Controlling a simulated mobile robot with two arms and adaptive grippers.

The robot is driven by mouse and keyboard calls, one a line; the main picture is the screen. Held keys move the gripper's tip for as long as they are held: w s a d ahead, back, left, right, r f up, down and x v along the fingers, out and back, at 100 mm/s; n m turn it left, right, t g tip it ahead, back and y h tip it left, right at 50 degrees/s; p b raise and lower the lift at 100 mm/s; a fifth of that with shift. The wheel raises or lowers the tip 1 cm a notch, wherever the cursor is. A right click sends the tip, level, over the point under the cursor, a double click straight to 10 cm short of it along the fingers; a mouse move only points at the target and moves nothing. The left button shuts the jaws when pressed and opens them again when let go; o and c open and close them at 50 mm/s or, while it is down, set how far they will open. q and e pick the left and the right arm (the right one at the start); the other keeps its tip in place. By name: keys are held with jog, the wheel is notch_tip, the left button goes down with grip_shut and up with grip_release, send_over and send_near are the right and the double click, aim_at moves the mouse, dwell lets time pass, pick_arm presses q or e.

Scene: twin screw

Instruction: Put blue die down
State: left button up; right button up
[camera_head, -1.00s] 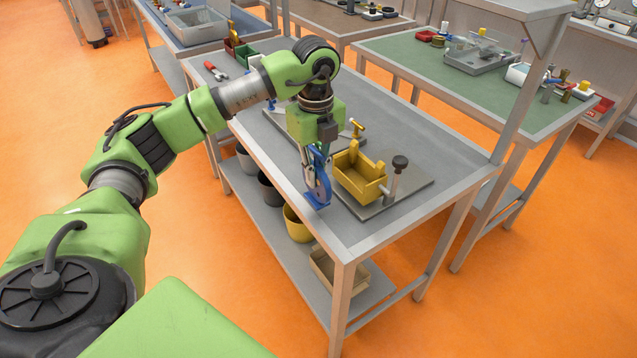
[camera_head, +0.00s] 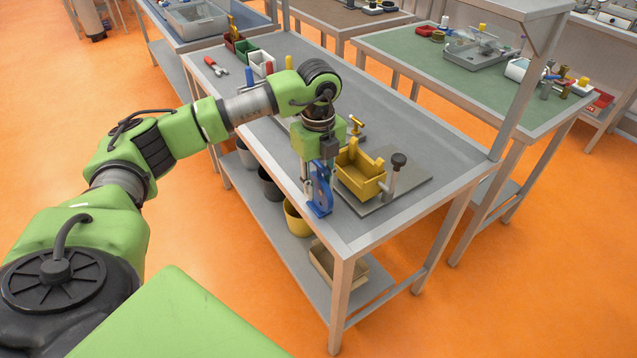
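The blue die (camera_head: 321,197) is an upright blue block with a rounded, arched outline, at the table's (camera_head: 377,227) near left side. My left gripper (camera_head: 316,178) points down and is shut on it. The die's upper part is partly hidden by the fingers. Its lower end is at or just above the grey tabletop; I cannot tell if it touches. My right gripper is out of view.
A yellow open box-like part (camera_head: 361,185) stands on a grey plate (camera_head: 418,188) just right of the die, with a black-knobbed post (camera_head: 393,176). Bins (camera_head: 297,222) sit on the shelf below. The table's front right surface is clear.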

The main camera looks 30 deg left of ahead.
aim_at(319, 163)
pick_arm(q)
jog(key=shift+r, duration=0.25)
notch_tip(319, 163, up, 11)
jog(key=shift+f+b, duration=0.15)
jog(key=shift+b, duration=1)
jog(key=shift+r, duration=0.55)
jog(key=shift+f, duration=0.1)
